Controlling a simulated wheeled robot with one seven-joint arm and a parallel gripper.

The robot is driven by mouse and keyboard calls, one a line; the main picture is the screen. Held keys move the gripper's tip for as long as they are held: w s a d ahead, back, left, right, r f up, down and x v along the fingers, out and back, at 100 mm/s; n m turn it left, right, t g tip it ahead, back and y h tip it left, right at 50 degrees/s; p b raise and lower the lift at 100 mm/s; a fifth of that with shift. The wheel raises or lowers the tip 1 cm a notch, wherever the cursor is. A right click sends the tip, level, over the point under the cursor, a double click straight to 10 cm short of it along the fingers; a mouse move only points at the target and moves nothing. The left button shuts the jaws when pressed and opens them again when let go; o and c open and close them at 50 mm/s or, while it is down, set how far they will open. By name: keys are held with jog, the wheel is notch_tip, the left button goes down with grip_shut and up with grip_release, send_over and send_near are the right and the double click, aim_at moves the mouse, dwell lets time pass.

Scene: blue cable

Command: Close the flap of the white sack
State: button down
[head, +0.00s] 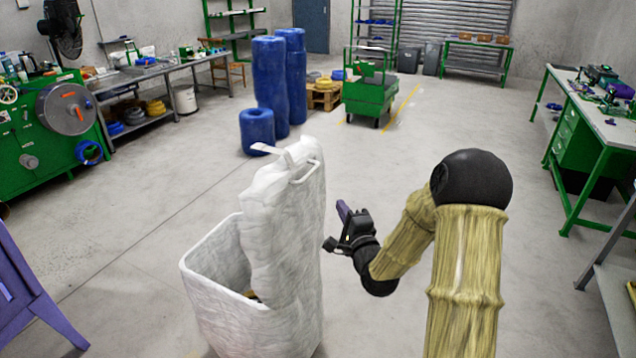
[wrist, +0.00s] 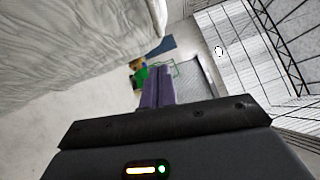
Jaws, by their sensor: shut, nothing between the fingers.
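The white sack (head: 225,270) stands on the floor at the lower middle of the head view, its top open. Its flap (head: 289,215) stands upright at the sack's right side, with a strap handle at its top edge. My gripper (head: 342,208) is to the right of the flap, on its outer side, with a small gap between them in the head view. Its purple fingers are together and hold nothing; they also show in the wrist view (wrist: 157,88). White sack material (wrist: 70,50) fills the upper left of the wrist view. Most of the sack's inside is hidden.
Blue rolls (head: 270,80) and a green cart (head: 369,95) stand behind the sack. A purple piece of furniture (head: 30,290) is at the lower left. A green workbench (head: 590,130) is at the right. The floor between is clear.

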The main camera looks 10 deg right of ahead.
jog(key=w+a+r+p, duration=0.1)
jog(key=w+a, duration=0.1)
jog(key=w, duration=0.3)
jog(key=w+a+p, duration=0.1)
jog(key=w+a, duration=0.1)
jog(key=w, duration=0.3)
jog(key=shift+w+a+r+p, duration=0.25)
jog(key=shift+w+r+p, duration=0.1)
